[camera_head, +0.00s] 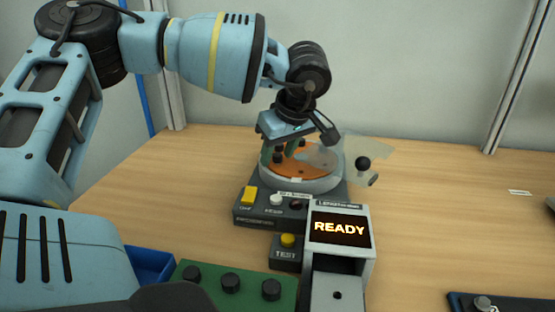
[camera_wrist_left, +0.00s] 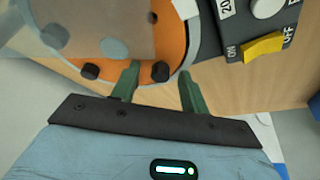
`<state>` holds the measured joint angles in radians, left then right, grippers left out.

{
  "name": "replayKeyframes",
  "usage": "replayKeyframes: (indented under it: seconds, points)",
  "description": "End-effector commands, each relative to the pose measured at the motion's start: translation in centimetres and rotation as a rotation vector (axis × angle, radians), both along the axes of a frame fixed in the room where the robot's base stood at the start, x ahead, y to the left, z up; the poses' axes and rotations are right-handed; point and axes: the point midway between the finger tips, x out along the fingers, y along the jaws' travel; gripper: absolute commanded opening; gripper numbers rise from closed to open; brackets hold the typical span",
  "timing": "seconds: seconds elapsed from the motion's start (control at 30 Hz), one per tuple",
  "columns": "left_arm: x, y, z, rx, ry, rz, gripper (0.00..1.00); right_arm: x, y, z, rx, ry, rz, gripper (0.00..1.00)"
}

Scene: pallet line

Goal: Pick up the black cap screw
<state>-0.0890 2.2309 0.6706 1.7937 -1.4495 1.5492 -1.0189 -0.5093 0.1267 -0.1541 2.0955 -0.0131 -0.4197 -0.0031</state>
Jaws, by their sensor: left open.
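Several black cap screws stand on the orange disc (camera_head: 290,167) of a round feeder; one screw (camera_head: 278,157) shows at its left in the head view. My left gripper (camera_wrist_left: 159,68) is low over the disc's edge, its two green fingers spread apart. In the left wrist view a black cap screw (camera_wrist_left: 160,72) appears between the fingertips, with a gap on each side. Another screw (camera_wrist_left: 90,71) is outside the left finger. In the head view my wrist and a translucent cover partly hide the disc. My right gripper is not in view.
A translucent cover with a black knob (camera_head: 363,163) sits at the feeder's right. In front are a "READY" display unit (camera_head: 358,210), a yellow TEST button (camera_head: 288,240), a green block (camera_head: 230,297) with black screws and a blue bin (camera_head: 150,262). Table at right is mostly clear.

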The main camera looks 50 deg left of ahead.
Motion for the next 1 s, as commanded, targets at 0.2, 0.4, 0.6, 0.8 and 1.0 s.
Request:
replayKeyframes:
  seconds: [0.2,0.4,0.6,0.8,1.0]
  points:
    - [0.0,0.0,0.0,0.000,-0.001,0.000,0.42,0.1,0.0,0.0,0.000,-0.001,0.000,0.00]
    - [0.0,0.0,0.0,0.000,-0.001,0.000,0.16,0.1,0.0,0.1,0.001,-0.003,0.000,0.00]
    - [0.0,0.0,0.0,0.000,-0.001,0.000,0.00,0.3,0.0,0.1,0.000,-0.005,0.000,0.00]
    - [0.0,0.0,0.1,0.000,-0.001,0.000,0.00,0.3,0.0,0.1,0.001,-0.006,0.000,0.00]
    - [0.0,0.0,1.2,0.001,-0.002,0.000,0.00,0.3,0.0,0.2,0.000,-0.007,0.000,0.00]
